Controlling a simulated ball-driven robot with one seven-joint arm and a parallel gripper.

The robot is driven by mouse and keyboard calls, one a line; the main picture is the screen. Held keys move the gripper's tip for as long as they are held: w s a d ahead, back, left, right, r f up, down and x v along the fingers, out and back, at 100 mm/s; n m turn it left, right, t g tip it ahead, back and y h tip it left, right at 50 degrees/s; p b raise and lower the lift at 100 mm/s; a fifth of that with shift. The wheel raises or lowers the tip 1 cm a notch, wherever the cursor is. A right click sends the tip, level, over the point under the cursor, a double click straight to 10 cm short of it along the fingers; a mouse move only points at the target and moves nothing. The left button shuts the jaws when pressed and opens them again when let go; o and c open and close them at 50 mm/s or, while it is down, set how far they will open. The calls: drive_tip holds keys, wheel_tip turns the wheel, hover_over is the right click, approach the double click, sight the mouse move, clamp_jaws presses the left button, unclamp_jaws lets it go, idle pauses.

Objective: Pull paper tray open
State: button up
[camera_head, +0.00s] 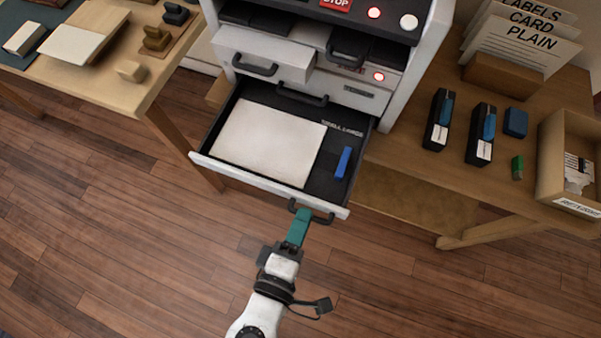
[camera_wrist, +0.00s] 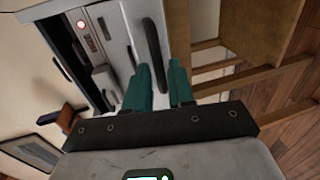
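The paper tray (camera_head: 250,182) is pulled well out of the white machine. A white stack of paper (camera_head: 268,142) and a blue guide (camera_head: 342,163) lie inside it. The tray's dark handle (camera_head: 322,218) is on its front face, to the right of the middle. My gripper (camera_head: 303,215) has teal fingers and reaches the handle from the front. The exact contact is partly hidden by the fingers.
Above the tray, a smaller white drawer (camera_head: 262,54) sticks out a little. A wooden table (camera_head: 130,95) stands at left. The wood floor in front is clear.

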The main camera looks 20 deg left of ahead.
drive_tip(key=v, duration=1)
drive_tip(key=shift+s, duration=0.4)
drive_tip(key=w+d+f+m+g+h+p, duration=0.1)
drive_tip(key=w+d+m+g+h+p, duration=0.3)
drive_tip(key=d, duration=0.6)
drive_tip(key=w+d+f+m+g+h+p, duration=0.1)
drive_tip(key=w+d+m+g+h+p, duration=0.1)
drive_tip(key=w+d+m+g, duration=0.6)
drive_tip(key=s+d+r+m+g+y+p, duration=0.1)
drive_tip(key=s+d+r+m+y+p, duration=0.1)
drive_tip(key=d, duration=0.5)
drive_tip(key=s+d+r+m+g+y+p, duration=0.1)
drive_tip(key=s+d+m+y+p, duration=0.2)
drive_tip(key=d, duration=0.4)
drive_tip(key=shift+s+r+m+g+y, duration=0.35)
drive_tip(key=shift+s+m+y, duration=0.15)
drive_tip(key=shift+y, duration=0.2)
